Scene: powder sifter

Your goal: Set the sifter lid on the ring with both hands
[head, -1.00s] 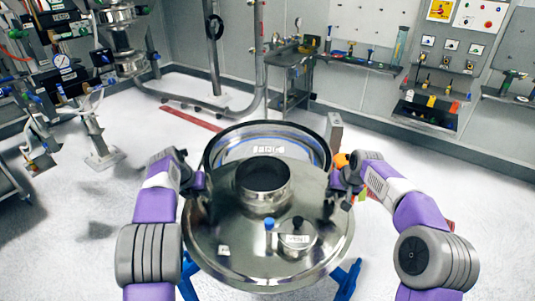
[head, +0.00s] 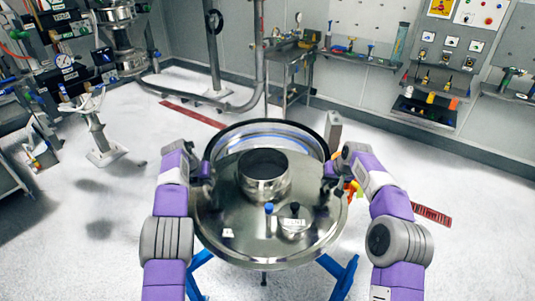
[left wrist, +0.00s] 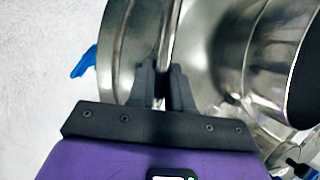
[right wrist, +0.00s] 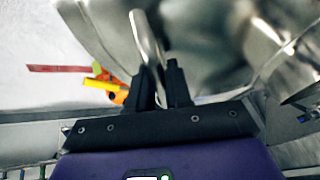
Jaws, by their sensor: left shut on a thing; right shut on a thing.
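The sifter lid (head: 235,215) is a round steel disc with a wide open collar (head: 264,180), a blue-topped fitting and a small black-knobbed port. My left gripper (head: 207,184) is shut on the lid's left side; the left wrist view shows its fingers (left wrist: 163,85) closed on a thin metal part. My right gripper (head: 328,186) is shut on the lid's right side, its fingers (right wrist: 160,78) around a metal bar. The ring (head: 306,137) shows behind the lid, which hides its near part. I cannot tell whether lid and ring touch.
Blue stand legs (head: 340,277) show below the lid. An orange and yellow item (right wrist: 108,88) is beyond my right gripper. A steel cart (head: 290,85) stands at the back, and pipework (head: 118,30) stands at the back left. The floor around the stand is mostly clear.

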